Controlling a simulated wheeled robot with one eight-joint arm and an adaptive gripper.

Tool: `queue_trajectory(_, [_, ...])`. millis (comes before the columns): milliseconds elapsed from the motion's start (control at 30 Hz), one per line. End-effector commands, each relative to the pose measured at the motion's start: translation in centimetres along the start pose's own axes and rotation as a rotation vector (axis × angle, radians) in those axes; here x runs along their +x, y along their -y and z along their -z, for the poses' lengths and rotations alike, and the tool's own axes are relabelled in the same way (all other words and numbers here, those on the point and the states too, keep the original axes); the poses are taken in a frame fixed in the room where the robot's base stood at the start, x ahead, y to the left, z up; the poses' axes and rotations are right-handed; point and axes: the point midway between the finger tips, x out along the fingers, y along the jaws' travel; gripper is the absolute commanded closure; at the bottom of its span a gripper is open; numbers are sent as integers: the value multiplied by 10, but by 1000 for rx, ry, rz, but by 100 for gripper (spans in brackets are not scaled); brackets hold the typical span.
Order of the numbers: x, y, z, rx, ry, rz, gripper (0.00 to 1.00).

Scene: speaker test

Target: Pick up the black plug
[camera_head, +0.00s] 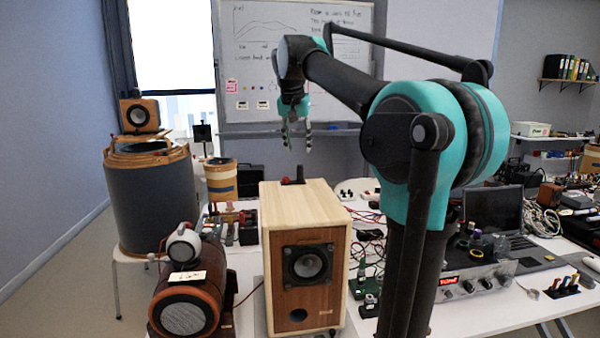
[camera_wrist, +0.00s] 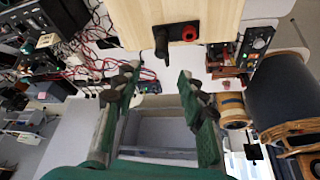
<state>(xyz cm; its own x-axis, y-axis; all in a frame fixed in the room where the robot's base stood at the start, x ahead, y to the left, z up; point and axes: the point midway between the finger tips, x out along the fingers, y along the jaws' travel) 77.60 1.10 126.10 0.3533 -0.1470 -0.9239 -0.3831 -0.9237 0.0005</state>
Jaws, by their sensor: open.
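My gripper (camera_head: 298,146) points down above and behind the box, open and empty. In the wrist view its green fingers (camera_wrist: 157,82) are apart, with the black plug beyond their tips, not touched.
A brown round-fronted speaker (camera_head: 184,306) stands left of the box. A large dark cylinder (camera_head: 152,205) is farther left. Cables, small devices and an amplifier (camera_head: 470,286) crowd the table at right. A whiteboard (camera_head: 280,60) stands behind.

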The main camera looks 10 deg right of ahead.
Motion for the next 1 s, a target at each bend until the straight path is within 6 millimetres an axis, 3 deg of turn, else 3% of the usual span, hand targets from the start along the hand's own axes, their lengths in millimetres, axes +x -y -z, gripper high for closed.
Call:
queue_trajectory(100, [20, 0, 0, 1, 0, 0, 59])
queue_trajectory(367, [38, 0, -1, 0, 0, 0, 59])
queue_trajectory(700, [80, 0, -8, 1, 0, 0, 59])
queue_trajectory(1000, [86, 0, -8, 0, 0, 1, 59])
